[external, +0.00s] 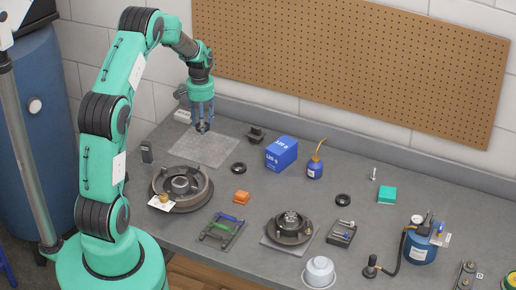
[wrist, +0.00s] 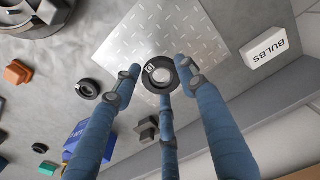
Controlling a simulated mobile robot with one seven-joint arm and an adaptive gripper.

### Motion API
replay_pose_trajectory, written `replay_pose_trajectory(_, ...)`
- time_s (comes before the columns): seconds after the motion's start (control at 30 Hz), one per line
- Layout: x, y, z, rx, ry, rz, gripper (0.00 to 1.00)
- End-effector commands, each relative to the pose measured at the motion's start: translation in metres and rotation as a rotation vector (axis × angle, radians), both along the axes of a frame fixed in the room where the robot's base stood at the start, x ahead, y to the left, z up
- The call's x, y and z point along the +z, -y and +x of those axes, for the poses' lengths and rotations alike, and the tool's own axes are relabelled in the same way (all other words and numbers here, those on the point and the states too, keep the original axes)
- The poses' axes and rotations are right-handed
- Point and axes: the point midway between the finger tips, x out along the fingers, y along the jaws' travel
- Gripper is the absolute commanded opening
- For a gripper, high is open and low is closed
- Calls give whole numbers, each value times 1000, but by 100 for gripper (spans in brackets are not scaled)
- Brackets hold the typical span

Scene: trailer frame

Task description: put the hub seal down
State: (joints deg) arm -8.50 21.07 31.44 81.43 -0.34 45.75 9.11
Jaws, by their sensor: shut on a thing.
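The hub seal (wrist: 158,75) is a dark ring with a pale centre and a small white mark on its rim. In the wrist view it sits between the fingertips of my gripper (wrist: 157,80), which has three blue fingers. My gripper (external: 203,128) is shut on the seal and points down over the far part of a bright metal tread plate (external: 198,150). The plate also shows in the wrist view (wrist: 125,45), behind the seal. In the external view the fingers mostly hide the seal, and I cannot tell its height above the plate.
Another black ring (external: 238,168) lies right of the plate, near an orange block (external: 240,197). A dark bracket (external: 255,134) and a blue box (external: 281,153) stand farther right. A white BULBS box (wrist: 264,55) lies near the wall. A brake drum (external: 182,186) is in front.

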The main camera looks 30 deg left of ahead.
Motion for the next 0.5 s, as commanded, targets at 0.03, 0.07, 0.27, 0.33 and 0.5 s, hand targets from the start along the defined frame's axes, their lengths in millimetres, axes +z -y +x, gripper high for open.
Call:
replay_pose_trajectory(0.03, -10, 0, -1, 0, -3, -1, 18)
replay_pose_trajectory(0.07, -15, 0, -1, 0, -3, 0, 18)
replay_pose_trajectory(0.27, -37, 0, 0, 0, -1, 0, 18)
replay_pose_trajectory(0.33, -41, 0, 0, 0, 0, 0, 18)
replay_pose_trajectory(0.5, -41, 0, 0, 0, 0, 0, 18)
